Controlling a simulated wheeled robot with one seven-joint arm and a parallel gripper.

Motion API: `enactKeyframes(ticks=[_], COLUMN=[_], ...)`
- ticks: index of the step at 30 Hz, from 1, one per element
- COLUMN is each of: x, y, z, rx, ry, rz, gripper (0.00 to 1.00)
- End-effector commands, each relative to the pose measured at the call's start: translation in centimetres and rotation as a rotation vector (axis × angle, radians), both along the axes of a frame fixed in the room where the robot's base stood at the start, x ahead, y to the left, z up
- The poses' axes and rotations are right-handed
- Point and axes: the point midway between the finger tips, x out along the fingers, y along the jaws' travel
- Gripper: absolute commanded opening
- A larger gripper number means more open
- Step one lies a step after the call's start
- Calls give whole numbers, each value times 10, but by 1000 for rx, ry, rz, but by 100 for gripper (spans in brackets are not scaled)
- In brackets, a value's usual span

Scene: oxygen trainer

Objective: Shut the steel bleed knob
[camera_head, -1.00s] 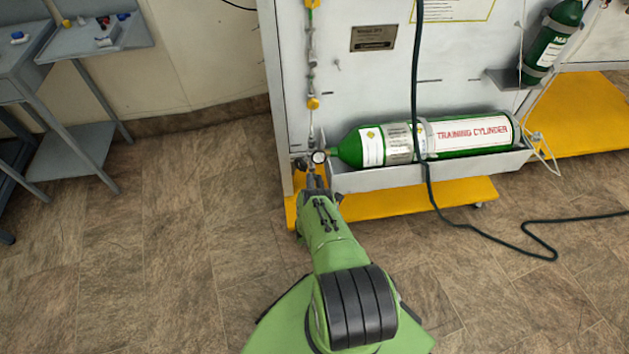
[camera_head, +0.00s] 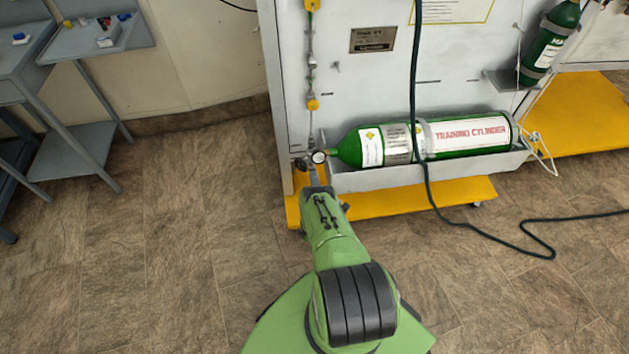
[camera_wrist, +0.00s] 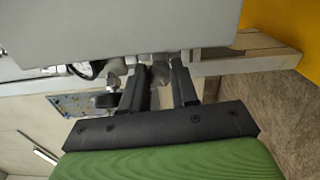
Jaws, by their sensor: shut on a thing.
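The steel bleed knob (camera_wrist: 160,72) shows as a small grey metal part between my gripper's fingertips in the wrist view, largely hidden by the fingers. My gripper (camera_wrist: 160,80) is closed on it, with one black finger on either side. In the head view my gripper (camera_head: 312,178) reaches the lower left corner of the white panel, just below the round pressure gauge (camera_head: 319,157). The knob cannot be made out there, and its turn position cannot be told.
A green training cylinder (camera_head: 470,136) lies in a grey trough (camera_head: 430,172) right of my gripper. A yellow base (camera_head: 400,202) sits below. A dark hose (camera_head: 470,232) runs over the floor. A grey table (camera_head: 100,45) stands left. Floor between is clear.

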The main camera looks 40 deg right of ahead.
Motion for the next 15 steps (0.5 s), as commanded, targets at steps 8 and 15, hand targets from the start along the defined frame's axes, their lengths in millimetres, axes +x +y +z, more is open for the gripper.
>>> enactKeyframes(ticks=[8,15], x=[-1,-1], y=[-1,-1], z=[0,-1], rx=[216,403], ry=[-145,-273], rz=[-2,-3], gripper=[0,0])
